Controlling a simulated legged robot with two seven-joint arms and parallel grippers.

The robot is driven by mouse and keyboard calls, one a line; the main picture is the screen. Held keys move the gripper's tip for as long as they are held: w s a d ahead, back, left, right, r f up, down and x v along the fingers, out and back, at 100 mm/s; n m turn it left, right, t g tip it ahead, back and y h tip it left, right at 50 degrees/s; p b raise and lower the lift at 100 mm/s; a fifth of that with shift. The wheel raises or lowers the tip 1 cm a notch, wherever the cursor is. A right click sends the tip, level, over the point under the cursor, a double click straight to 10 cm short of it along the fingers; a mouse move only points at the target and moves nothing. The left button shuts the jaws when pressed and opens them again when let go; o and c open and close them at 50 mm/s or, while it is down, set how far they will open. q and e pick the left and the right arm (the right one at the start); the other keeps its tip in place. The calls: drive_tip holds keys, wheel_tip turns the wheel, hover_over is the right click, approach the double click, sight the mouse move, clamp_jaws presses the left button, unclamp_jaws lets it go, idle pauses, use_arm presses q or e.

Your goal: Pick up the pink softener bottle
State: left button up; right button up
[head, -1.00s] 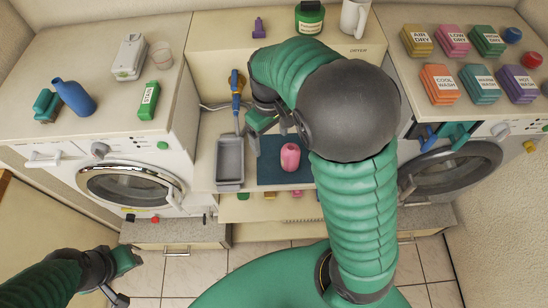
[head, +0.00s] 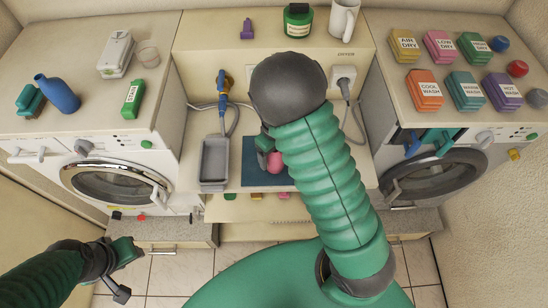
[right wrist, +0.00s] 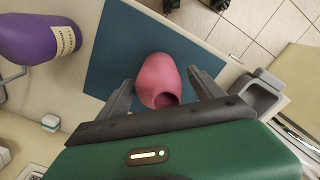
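The pink softener bottle (head: 275,162) stands on the dark blue mat (head: 252,178) on the low middle shelf. My right arm hides part of it in the head view. In the right wrist view the pink bottle (right wrist: 158,78) shows with a dark opening toward me. My right gripper (right wrist: 162,92) is open, with one finger on each side of the bottle; gaps show, and contact cannot be seen. In the head view my right gripper (head: 264,145) is mostly behind my arm. My left gripper (head: 125,272) is open and empty at the lower left, over the floor.
A grey tray (head: 214,163) lies left of the mat. A purple labelled bottle (right wrist: 38,32) stands beside the mat in the wrist view. Washing machines flank the shelf, the left one with a blue bottle (head: 60,95). A cable (head: 357,118) hangs behind my right arm.

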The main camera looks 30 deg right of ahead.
drive_tip(key=shift+d, duration=0.35)
drive_tip(key=c, duration=0.7)
drive_tip(key=shift+a, duration=0.25)
drive_tip(key=c, duration=0.7)
drive_tip(key=shift+a, duration=0.1)
